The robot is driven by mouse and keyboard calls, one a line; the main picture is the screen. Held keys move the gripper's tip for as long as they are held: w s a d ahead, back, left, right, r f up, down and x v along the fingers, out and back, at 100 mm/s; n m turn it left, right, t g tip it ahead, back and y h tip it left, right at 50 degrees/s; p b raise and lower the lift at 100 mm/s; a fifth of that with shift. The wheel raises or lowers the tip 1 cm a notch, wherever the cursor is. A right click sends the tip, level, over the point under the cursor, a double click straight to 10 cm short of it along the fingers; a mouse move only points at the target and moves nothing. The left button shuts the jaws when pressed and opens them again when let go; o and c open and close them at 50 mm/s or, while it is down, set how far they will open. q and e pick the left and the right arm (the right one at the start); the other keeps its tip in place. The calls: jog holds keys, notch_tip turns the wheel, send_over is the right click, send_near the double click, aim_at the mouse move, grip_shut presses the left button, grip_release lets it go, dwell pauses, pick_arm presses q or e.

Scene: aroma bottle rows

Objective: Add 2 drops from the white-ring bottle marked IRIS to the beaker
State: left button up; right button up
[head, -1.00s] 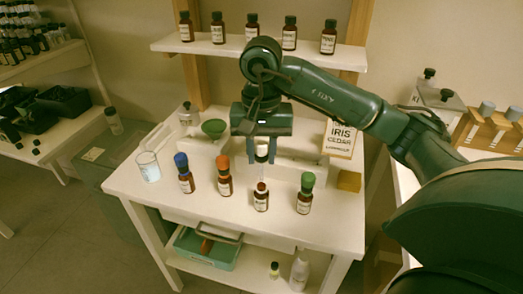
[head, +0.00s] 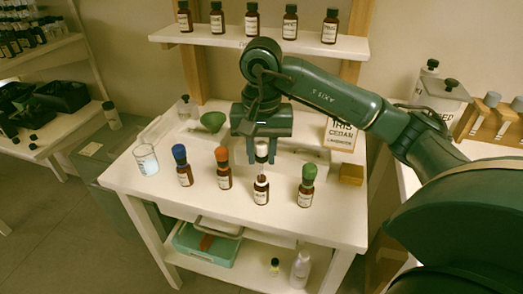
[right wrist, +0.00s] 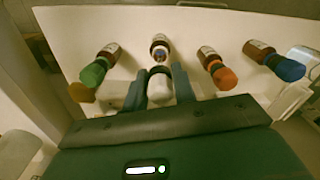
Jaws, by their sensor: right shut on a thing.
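My right gripper (head: 262,140) is shut on the white dropper cap (head: 262,153), directly above the open brown bottle (head: 261,190). The thin glass pipette spans the short gap to the bottle's neck; I cannot tell how far its tip is inside. In the right wrist view the white dropper cap (right wrist: 162,90) sits between the fingers, with the open bottle (right wrist: 158,46) beyond it. The bottle's label is too small to read. The glass beaker (head: 146,160), with a pale blue-white patch, stands at the table's left edge. My left gripper is out of view.
Blue-capped (head: 183,166), orange-capped (head: 223,168) and green-capped (head: 306,187) bottles stand in the same row. A card (head: 341,134) reading IRIS and CEDAR, a green bowl (head: 213,122) and a yellowish block (head: 351,174) are behind. The table between beaker and row is narrow.

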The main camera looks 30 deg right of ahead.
aim_at(261, 178)
jog(key=shift+f+b, duration=0.3)
jog(key=shift+f, duration=0.15)
jog(key=shift+f+b, duration=0.3)
jog(key=shift+f, duration=0.05)
jog(key=shift+f+b, duration=0.6)
jog(key=shift+f, duration=0.05)
jog(key=shift+f+b, duration=0.9)
jog(key=shift+f, duration=0.25)
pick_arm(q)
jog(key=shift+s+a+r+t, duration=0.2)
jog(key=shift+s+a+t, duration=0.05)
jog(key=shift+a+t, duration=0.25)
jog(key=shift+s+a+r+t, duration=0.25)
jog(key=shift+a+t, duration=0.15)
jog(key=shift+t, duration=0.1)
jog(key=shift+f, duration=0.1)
